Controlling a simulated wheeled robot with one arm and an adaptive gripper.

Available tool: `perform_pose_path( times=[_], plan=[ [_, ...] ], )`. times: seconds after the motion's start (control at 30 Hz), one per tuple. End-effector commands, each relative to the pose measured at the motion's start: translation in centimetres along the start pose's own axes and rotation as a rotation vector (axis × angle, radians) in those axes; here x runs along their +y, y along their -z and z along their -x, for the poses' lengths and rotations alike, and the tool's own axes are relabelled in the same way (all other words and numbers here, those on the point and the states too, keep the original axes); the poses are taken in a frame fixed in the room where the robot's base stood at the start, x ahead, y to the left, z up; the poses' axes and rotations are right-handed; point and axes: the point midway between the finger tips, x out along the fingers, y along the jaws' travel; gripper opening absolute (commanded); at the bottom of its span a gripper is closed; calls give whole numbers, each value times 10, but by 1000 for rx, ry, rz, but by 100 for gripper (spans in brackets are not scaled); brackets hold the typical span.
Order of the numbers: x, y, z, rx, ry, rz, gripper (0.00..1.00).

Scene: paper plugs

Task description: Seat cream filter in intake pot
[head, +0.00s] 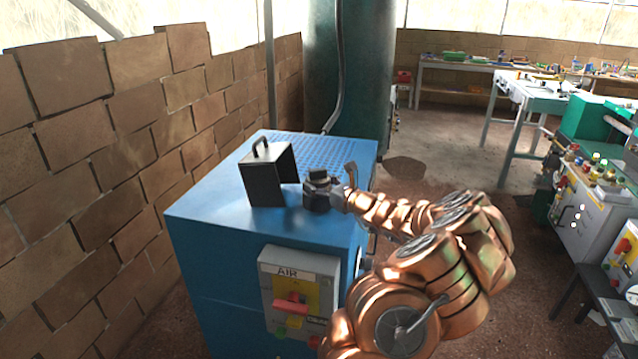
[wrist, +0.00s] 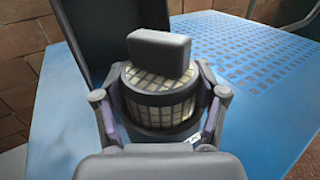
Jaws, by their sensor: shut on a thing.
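The cream filter (wrist: 160,105) shows in the wrist view as a short round body with a cream grid in a dark frame. A dark block-shaped grip (wrist: 158,52) stands on its top. My gripper (wrist: 160,100) is shut on the filter, one finger on each side. In the head view my gripper (head: 330,192) is at a dark round body (head: 316,202) on the blue cabinet top. I cannot tell there where filter and intake pot divide. A dark ring shows under the cream grid in the wrist view; how deep the filter sits is hidden.
A dark open-sided cover (head: 262,178) with a top handle stands on the blue cabinet (head: 210,215), close left of the filter. The cabinet top has a perforated area behind. A control box (head: 298,300) marked AIR is on its front. A brick wall (head: 100,150) runs along the left.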

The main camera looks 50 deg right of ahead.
Motion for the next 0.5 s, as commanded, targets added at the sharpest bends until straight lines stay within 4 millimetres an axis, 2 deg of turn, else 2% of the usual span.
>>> perform_pose_path(
  times=[0.5],
  plan=[
    [0, 10, 0, 0, 0, -1, 35]
  ],
)
